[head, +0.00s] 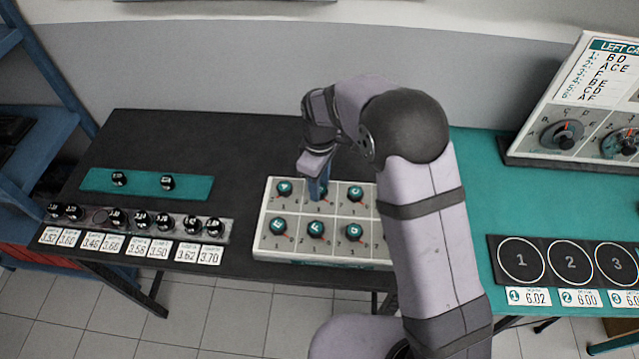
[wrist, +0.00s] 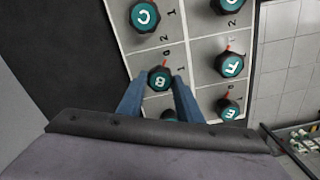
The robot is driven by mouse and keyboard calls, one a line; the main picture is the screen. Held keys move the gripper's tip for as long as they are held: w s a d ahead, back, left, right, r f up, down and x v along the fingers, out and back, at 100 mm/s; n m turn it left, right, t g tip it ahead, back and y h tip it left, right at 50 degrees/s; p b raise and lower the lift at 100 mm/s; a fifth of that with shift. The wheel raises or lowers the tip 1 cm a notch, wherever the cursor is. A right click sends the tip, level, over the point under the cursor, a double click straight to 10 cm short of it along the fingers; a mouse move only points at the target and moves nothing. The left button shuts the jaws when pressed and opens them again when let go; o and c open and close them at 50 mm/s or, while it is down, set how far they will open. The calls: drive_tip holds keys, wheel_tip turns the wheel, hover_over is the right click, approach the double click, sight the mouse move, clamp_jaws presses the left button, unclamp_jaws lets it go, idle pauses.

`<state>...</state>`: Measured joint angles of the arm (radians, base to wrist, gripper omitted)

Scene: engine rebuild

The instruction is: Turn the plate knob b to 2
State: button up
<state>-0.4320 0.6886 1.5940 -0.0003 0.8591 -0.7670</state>
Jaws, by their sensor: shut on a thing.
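The knob plate (head: 262,232) is a pale panel of two rows of teal-topped knobs. Knob B (wrist: 159,75) is black with a teal cap lettered B, in the middle of the wrist view. My gripper (wrist: 160,84) is shut on knob B, one blue finger on each side. In the head view my gripper (head: 318,190) stands over the middle of the far row and hides knob B. A small red mark shows at knob B's upper edge in the wrist view, and a printed 1 is beside it.
Knobs C (wrist: 143,15) and F (wrist: 229,64) sit close to knob B. Several small black parts line a labelled rack (head: 228,228) at left, with a teal strip (head: 95,181) behind. Numbered circles (head: 571,262) and a dial panel (head: 590,125) stand at right.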

drive_tip(key=m, duration=1.1)
drive_tip(key=shift+w+m, duration=0.1)
drive_tip(key=shift+m, duration=0.2)
drive_tip(key=m, duration=0.6)
drive_tip(key=shift+r, duration=0.1)
drive_tip(key=m, duration=0.5)
drive_tip(key=shift+m, duration=0.3)
drive_tip(key=o, duration=1)
drive_tip(key=shift+d, duration=0.1)
drive_tip(key=shift+o, duration=0.2)
